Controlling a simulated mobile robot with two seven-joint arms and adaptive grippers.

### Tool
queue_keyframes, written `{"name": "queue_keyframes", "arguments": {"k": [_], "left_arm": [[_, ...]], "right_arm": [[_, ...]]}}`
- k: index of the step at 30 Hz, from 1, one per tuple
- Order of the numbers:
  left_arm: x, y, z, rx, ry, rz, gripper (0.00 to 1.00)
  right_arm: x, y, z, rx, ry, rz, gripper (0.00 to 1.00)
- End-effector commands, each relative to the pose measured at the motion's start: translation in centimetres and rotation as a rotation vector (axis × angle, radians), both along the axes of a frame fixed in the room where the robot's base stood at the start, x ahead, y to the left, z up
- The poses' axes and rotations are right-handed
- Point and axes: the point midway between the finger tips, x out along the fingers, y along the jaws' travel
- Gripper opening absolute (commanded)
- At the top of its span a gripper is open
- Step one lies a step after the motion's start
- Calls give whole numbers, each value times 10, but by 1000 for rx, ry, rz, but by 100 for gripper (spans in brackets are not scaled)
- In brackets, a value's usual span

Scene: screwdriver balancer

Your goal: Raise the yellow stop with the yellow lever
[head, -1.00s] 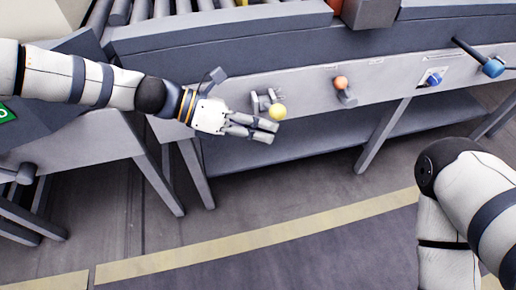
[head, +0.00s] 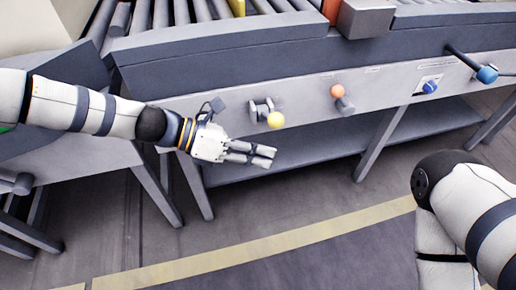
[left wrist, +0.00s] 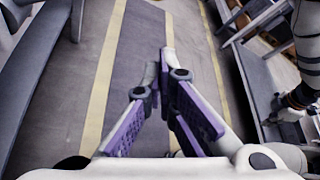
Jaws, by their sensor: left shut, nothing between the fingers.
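The yellow lever (head: 276,120) is a round yellow knob on a grey bracket at the front panel of the conveyor. The yellow stop (head: 237,8) shows as a small yellow piece between the rollers at the top edge of the head view, partly cut off. My left gripper (head: 273,157) is just below the yellow knob, apart from it. Its fingers point right, shut and empty; they also show in the left wrist view (left wrist: 165,85). My right gripper (left wrist: 286,108) shows small and dark at the right edge of the left wrist view; its fingers are unclear.
An orange knob lever (head: 337,91) is right of the yellow one, below an orange stop (head: 331,10). Further right are a blue button (head: 429,87) and a blue-ended handle (head: 487,74). A lower shelf (head: 300,145) runs beneath the panel. The floor in front is clear.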

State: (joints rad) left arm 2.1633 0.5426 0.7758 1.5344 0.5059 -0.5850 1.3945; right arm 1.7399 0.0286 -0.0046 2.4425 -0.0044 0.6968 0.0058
Motion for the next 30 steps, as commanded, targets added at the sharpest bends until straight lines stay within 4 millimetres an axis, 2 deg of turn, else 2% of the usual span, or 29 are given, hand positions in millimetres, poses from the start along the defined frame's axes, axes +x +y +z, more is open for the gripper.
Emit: {"name": "queue_keyframes", "arguments": {"k": [1, 6, 12, 18, 30], "left_arm": [[2, 13, 5, 1, -2, 5, 0], [1, 51, 25, 0, -4, 4, 0], [0, 82, 37, 1, -1, 3, 0], [-1, 92, 41, 1, 1, 1, 0], [-1, 92, 40, 2, 0, 0, 0]], "right_arm": [[0, 0, 1, 0, 0, 0, 0], [2, 0, 5, 0, -8, 0, 0], [4, 0, 7, 0, -11, 0, 0], [4, 0, 7, 0, -12, 0, 0], [4, 0, 8, 0, -12, 0, 0]]}}
